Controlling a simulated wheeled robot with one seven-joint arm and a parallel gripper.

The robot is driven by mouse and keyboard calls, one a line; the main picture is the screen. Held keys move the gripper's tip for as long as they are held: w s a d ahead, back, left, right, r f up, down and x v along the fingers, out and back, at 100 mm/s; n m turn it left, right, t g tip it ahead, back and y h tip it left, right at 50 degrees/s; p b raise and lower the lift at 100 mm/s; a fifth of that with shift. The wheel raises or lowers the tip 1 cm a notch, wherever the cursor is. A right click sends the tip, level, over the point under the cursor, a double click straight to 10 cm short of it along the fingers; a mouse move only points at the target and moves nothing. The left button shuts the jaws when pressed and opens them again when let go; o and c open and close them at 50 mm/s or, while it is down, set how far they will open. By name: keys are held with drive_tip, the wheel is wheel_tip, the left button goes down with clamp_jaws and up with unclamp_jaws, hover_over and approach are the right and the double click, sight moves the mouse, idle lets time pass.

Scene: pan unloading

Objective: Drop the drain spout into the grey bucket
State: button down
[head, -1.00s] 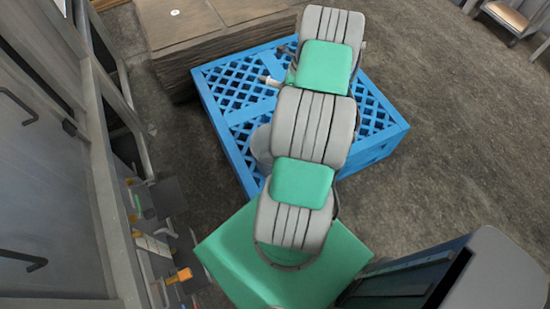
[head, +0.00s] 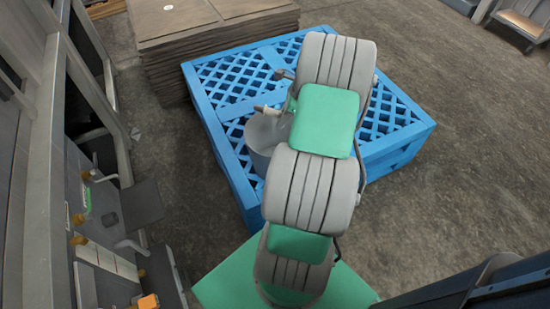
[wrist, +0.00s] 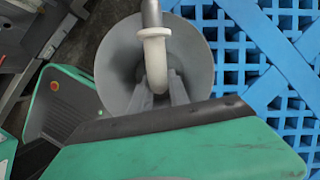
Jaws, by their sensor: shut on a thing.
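The grey bucket (head: 259,152) stands on the blue pallet (head: 215,108), partly hidden behind my arm in the head view. In the wrist view its round opening (wrist: 117,62) lies under the spout. The drain spout (wrist: 154,62) is a pale curved pipe with a raised collar, continuing as a darker pipe at the top edge. My gripper (wrist: 164,92) is shut on the spout and holds it over the bucket's opening. In the head view the spout's pale end (head: 262,109) shows just above the bucket's rim. The exact height gap cannot be told.
A stack of brown sheets (head: 205,35) stands behind the pallet. A grey machine or bench with fittings (head: 100,225) runs along the left. Bare floor (head: 465,150) is open on the right. The pallet's slatted top left of the bucket is clear.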

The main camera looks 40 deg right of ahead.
wheel_tip(320, 180, down, 6)
drive_tip(key=b, duration=0.6)
drive_tip(key=shift+r+b, duration=0.25)
drive_tip(key=shift+b, duration=0.1)
drive_tip(key=shift+r, duration=0.1)
drive_tip(key=c, duration=1.2)
unclamp_jaws()
drive_tip(key=shift+o, duration=0.2)
drive_tip(key=p+v, duration=0.3)
drive_tip(key=v, duration=0.4)
drive_tip(key=shift+r, duration=0.3)
drive_tip(key=shift+s, duration=0.1)
